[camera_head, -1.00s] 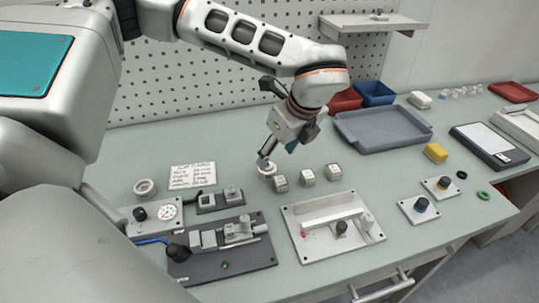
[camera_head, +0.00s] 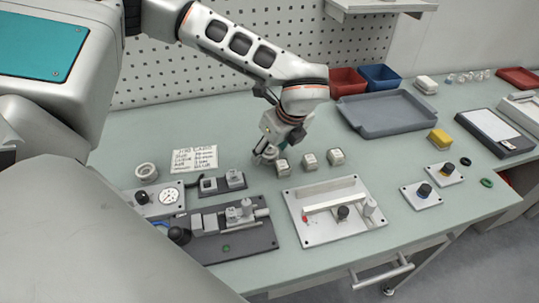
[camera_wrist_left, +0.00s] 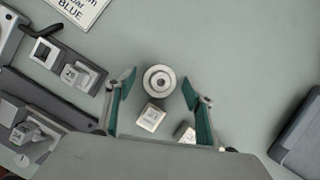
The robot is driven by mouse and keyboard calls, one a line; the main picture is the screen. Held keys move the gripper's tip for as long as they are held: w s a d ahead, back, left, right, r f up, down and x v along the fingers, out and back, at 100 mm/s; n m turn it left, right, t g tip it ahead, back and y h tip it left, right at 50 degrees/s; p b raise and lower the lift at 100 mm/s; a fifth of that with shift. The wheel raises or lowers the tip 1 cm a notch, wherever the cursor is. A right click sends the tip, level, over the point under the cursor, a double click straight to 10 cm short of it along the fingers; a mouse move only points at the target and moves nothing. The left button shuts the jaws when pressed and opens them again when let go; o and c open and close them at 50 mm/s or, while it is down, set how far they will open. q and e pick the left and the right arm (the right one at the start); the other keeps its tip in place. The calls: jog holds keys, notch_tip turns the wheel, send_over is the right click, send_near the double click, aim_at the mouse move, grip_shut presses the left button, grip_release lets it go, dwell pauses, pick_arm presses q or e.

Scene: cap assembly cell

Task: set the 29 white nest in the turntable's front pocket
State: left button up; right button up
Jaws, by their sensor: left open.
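My left gripper (camera_head: 266,157) is open, low over the table, left of the pale cubes. In the left wrist view its green-padded fingers (camera_wrist_left: 159,90) stand apart on either side of a round whitish piece (camera_wrist_left: 160,80) with a central hole. In the head view the gripper mostly hides that piece. A pale cube (camera_wrist_left: 151,117) with an unclear label lies close to it. A grey block (camera_wrist_left: 75,74) that seems marked 29 sits on a dark two-place holder (camera_head: 221,187); its other place shows a square opening. I cannot tell which part is the turntable. My right gripper is not in view.
A dark fixture plate (camera_head: 250,246) and a gauge box (camera_head: 155,207) stand front left. A light fixture plate (camera_head: 312,234) lies front centre. A white ring (camera_head: 146,171) and a label card (camera_head: 194,159) lie left. A grey tray (camera_head: 385,117) is at the back right.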

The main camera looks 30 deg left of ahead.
pick_arm(q)
jog(key=c, duration=1.1)
jog(key=shift+c, duration=0.2)
jog(key=shift+r, duration=0.15)
